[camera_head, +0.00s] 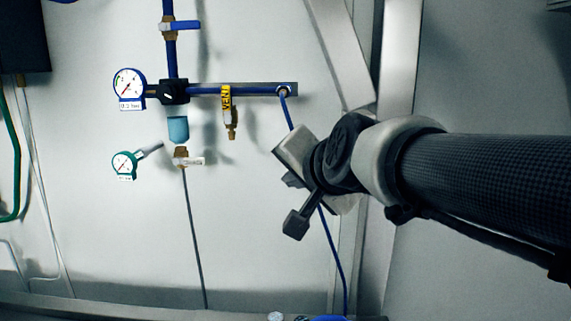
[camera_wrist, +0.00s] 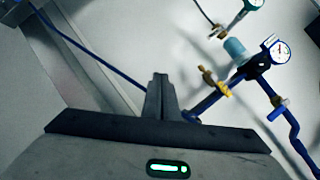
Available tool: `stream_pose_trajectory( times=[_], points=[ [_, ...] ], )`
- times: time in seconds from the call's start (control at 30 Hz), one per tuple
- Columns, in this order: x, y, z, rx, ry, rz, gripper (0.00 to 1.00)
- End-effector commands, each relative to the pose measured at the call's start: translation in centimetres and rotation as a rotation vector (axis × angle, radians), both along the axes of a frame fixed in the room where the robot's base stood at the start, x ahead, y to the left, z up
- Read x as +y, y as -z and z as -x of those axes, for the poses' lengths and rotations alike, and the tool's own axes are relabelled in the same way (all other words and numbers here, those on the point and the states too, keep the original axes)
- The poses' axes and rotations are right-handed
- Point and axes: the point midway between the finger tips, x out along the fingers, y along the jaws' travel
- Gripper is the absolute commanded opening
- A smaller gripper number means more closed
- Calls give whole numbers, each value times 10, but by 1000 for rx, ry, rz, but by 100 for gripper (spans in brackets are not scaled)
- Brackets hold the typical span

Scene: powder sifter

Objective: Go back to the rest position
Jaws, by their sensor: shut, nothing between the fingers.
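My gripper (camera_wrist: 161,77) is shut and empty; its two dark fingers stand together at the middle of the wrist view. In the head view my arm reaches in from the right and ends in front of the wall and a metal post, to the right of the blue pipework (camera_head: 205,90). The fingertips are hard to make out there. In the wrist view the pipework (camera_wrist: 215,97) lies beyond the fingers and to their right. I cannot tell the exact gap between them. The rest position itself is not marked in either view.
A blue-rimmed gauge (camera_head: 129,83), a green gauge (camera_head: 124,163), a blue-handled valve (camera_head: 180,25) and a yellow VENT valve (camera_head: 227,98) are on the left. Metal posts (camera_head: 393,60) stand behind my arm. A blue hose (camera_head: 333,255) hangs below it. A dark box (camera_head: 22,40) is at upper left.

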Motion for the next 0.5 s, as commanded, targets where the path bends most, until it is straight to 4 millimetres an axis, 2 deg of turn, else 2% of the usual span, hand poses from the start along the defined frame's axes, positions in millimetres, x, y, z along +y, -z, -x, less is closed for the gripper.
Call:
stream_pose_trajectory(
  times=[0.03,0.2,0.27,0.4,0.43,0.5],
  points=[
    [-20,23,26,52,-35,122,0],
    [-77,98,109,253,-178,470,0],
    [-95,120,138,326,-229,566,0],
    [-135,167,209,504,-356,751,0],
    [-132,128,203,491,-353,744,0],
    [-130,98,201,488,-352,740,0]
  ],
)
